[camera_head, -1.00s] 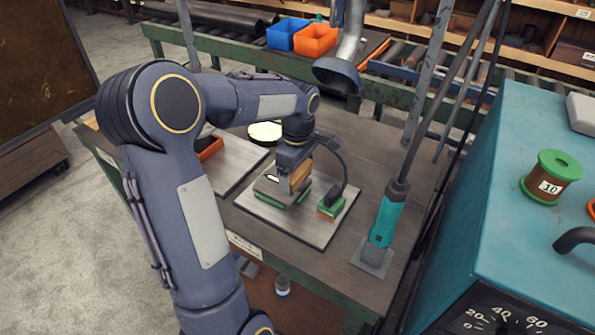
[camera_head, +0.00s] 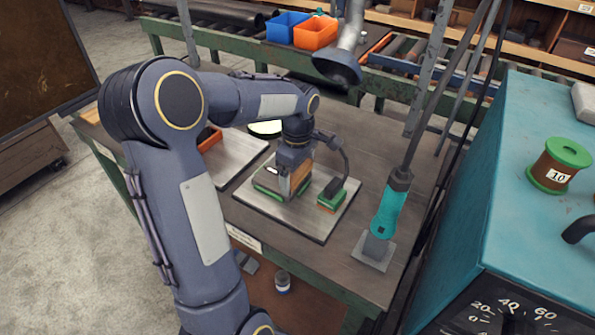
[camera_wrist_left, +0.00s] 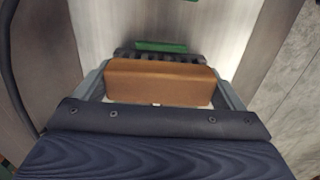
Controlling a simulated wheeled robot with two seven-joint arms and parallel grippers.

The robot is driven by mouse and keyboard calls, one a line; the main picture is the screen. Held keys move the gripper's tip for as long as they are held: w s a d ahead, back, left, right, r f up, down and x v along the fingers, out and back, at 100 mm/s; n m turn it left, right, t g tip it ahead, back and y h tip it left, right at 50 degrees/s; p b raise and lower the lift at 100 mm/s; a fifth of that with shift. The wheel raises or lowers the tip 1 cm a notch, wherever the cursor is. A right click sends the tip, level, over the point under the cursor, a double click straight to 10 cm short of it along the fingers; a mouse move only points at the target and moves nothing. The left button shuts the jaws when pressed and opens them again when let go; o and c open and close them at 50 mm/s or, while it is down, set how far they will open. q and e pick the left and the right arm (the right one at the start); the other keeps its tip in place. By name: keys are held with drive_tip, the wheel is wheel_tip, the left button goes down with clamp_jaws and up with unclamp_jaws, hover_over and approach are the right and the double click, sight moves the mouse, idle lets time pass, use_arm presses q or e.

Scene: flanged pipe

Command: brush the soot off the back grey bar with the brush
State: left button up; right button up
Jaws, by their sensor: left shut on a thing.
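My left gripper (camera_head: 293,183) points down over the metal plate on the bench and is shut on the brush. The brush's brown wooden block (camera_head: 302,174) shows between the fingers. In the left wrist view the brown block (camera_wrist_left: 158,82) lies across the jaws, with dark bristles (camera_wrist_left: 160,56) along its far side. Green pieces with dark and grey parts stand on the plate beside the gripper, one at its left (camera_head: 267,190) and one at its right (camera_head: 332,200). The grey bar and its soot are mostly hidden by the gripper; I cannot tell whether the bristles touch it. My right gripper is out of view.
The metal plate (camera_head: 285,217) lies on the workbench (camera_head: 385,155). A teal-handled tool (camera_head: 389,208) stands at its right, near a teal cabinet (camera_head: 535,215). A grey nozzle (camera_head: 338,68) hangs above the bench. Blue (camera_head: 287,25) and orange bins (camera_head: 316,33) stand behind.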

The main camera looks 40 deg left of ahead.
use_arm(q)
drive_tip(key=shift+a, duration=0.1)
